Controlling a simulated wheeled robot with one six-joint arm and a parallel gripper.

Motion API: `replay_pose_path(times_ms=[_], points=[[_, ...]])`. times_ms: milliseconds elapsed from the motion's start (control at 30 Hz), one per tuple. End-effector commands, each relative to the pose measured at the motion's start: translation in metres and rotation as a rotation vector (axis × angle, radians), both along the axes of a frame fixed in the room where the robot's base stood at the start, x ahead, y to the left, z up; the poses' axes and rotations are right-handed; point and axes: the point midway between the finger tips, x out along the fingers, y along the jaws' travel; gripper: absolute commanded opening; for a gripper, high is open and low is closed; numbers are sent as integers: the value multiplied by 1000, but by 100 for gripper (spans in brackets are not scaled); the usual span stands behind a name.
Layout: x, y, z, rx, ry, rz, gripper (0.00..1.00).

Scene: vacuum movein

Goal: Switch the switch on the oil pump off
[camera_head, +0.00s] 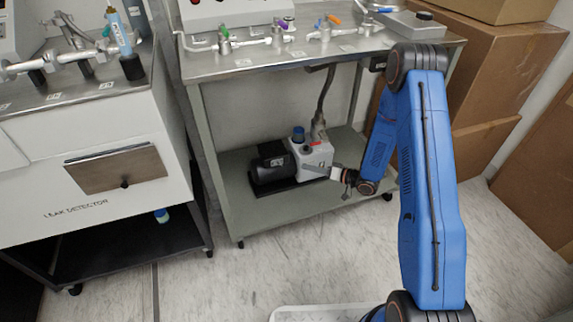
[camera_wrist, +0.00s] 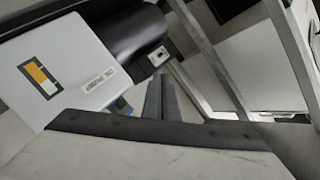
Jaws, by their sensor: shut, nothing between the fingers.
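The oil pump (camera_head: 313,153), a white housing joined to a black motor (camera_head: 272,166), sits on the lower shelf of the middle cart. In the wrist view the white housing (camera_wrist: 85,95) fills the left, with the black motor (camera_wrist: 125,40) behind it. A small grey plate (camera_wrist: 158,57), which looks like the switch, is at the motor's end; I cannot tell its on or off position. My gripper (camera_head: 308,170) is in front of the pump. In the wrist view my gripper (camera_wrist: 161,82) is shut and empty, its fingertips below the plate and seemingly apart from it.
The cart's top (camera_head: 260,60) with valves and pipes is above the pump, and its metal legs (camera_head: 208,150) frame the shelf (camera_head: 265,212). A leak detector (camera_head: 90,180) stands left. Cardboard boxes (camera_head: 490,70) stand right.

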Motion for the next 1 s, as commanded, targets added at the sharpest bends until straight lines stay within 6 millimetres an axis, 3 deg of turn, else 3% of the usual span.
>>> replay_pose_path(times_ms=[267, 700, 1000], points=[[5, 11, -2, -1, 0, 2, 0], [38, 70, -13, -1, -1, 2, 0], [48, 86, -17, -2, 0, 0, 0]])
